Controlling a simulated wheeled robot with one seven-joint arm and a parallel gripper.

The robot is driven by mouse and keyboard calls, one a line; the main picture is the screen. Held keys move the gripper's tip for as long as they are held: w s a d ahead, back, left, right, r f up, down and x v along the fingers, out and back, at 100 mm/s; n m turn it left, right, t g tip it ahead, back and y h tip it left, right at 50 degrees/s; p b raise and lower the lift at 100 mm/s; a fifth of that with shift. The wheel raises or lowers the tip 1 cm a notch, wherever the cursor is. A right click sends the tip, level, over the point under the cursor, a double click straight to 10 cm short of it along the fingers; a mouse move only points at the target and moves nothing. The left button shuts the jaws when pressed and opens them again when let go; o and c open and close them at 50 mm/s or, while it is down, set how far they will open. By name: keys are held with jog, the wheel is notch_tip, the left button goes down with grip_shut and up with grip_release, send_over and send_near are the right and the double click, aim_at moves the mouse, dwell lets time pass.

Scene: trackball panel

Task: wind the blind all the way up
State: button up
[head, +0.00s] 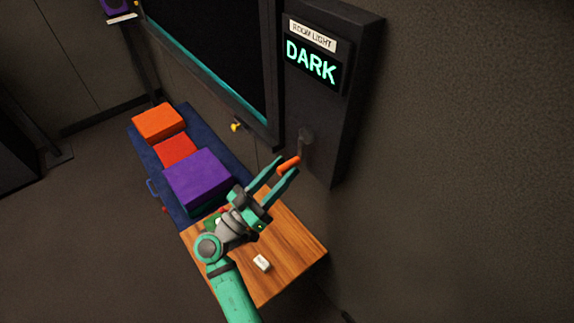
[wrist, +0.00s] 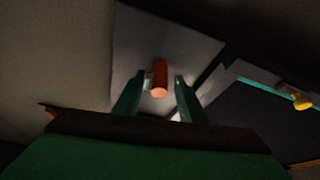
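The blind (head: 215,45) shows as a black panel in a dark frame, with a teal strip along its lower edge. To its right, a dark wall box carries a lit sign (head: 311,62) reading DARK under a ROOM LIGHT label. A crank (head: 305,138) juts from the lower part of this box, with an orange handle (head: 289,164). My gripper (head: 284,171) is open, its two teal fingers on either side of the handle. The wrist view also shows the orange handle (wrist: 159,78) between the spread fingers, with gaps at both sides.
A wooden table (head: 290,270) below the gripper bears a small white object (head: 262,263) and a green item. A blue bench (head: 155,170) to the left holds orange, red and purple blocks (head: 198,177). A yellow knob (head: 236,126) sits below the blind frame.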

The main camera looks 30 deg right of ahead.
jog(key=shift+x, duration=1.1)
grip_shut()
jog(key=shift+s+d, duration=0.1)
jog(key=shift+d, duration=0.05)
jog(key=shift+n, duration=0.3)
